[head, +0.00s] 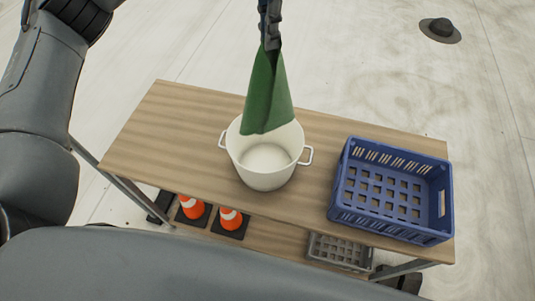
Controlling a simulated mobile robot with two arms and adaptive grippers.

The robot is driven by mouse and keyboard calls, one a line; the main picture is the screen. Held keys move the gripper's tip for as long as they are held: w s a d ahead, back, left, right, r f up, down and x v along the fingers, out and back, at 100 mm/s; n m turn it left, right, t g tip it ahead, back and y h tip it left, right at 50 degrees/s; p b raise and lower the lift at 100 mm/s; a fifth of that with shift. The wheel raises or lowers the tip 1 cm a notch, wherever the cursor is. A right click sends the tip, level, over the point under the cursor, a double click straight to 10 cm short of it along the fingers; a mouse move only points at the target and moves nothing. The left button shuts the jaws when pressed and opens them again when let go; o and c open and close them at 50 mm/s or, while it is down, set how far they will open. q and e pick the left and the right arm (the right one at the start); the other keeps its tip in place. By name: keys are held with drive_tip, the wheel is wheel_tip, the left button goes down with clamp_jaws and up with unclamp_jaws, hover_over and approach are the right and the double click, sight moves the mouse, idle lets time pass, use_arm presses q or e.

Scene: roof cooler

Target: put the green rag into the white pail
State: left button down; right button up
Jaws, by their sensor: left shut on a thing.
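A green rag (267,95) hangs down from my left gripper (270,38), which is shut on its upper end. The rag's lower edge overlaps the opening of the white pail (264,178) in the head view, toward its far side. I cannot tell exactly how high the rag is above the rim. The pail stands upright on a wooden table and has a handle on each side. Its visible inside is empty. My right gripper is not in view.
A blue crate (391,232) stands on the table (165,140), right of the pail. The table's left part is clear. Below are two orange cones (229,218) and a grey crate (340,251). A dark round object (440,29) is on the floor beyond.

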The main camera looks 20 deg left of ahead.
use_arm(q)
wheel_tip(320, 180, down, 29)
drive_tip(key=b, duration=2.3)
idle(2.4)
drive_tip(key=shift+f, duration=0.2)
drive_tip(key=f+b, duration=0.1)
drive_tip(key=a+f+b, duration=0.1)
drive_tip(key=w+f+b, duration=0.1)
drive_tip(key=shift+a+f, duration=0.25)
drive_tip(key=shift+f, duration=0.15)
idle(0.7)
drive_tip(key=c, duration=1.4)
unclamp_jaws()
